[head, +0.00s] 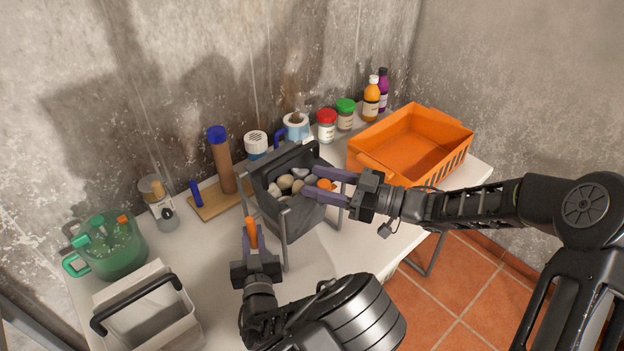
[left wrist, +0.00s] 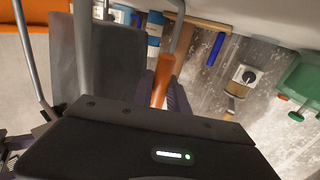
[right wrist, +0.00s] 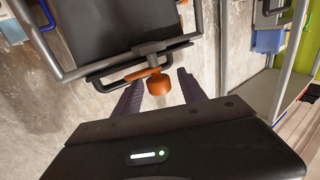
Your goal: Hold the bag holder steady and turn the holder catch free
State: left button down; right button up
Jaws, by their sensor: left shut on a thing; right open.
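The bag holder (head: 284,250) is a grey metal frame standing on the table, with a dark bag (head: 303,218) hanging in it and several stones inside. My left gripper (head: 251,238) is shut on the holder's upright orange grip (left wrist: 161,84), at its near left side. The holder catch, an orange knob (head: 325,184), is at the bag's right rim. In the right wrist view the catch (right wrist: 159,84) sits between the fingers of my right gripper (head: 314,182), which is open around it. Whether a finger touches the knob I cannot tell.
An orange crate (head: 440,176) stands at the right end of the table. Jars and bottles line the wall behind. A green jug (head: 118,258) and a white handled bin (head: 150,312) stand at the left. Some bare tabletop (head: 215,265) lies left of the holder.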

jog(key=v, duration=1)
pick_arm(q)
jog(key=c, duration=1.2)
grip_release()
jog(key=shift+s, duration=0.1)
pick_arm(e)
jog(key=shift+a, duration=0.1)
pick_arm(q)
jog(key=s+d, duration=0.1)
jog(key=s, duration=0.6)
jog(key=shift+d, duration=0.2)
jog(key=shift+s, duration=0.15)
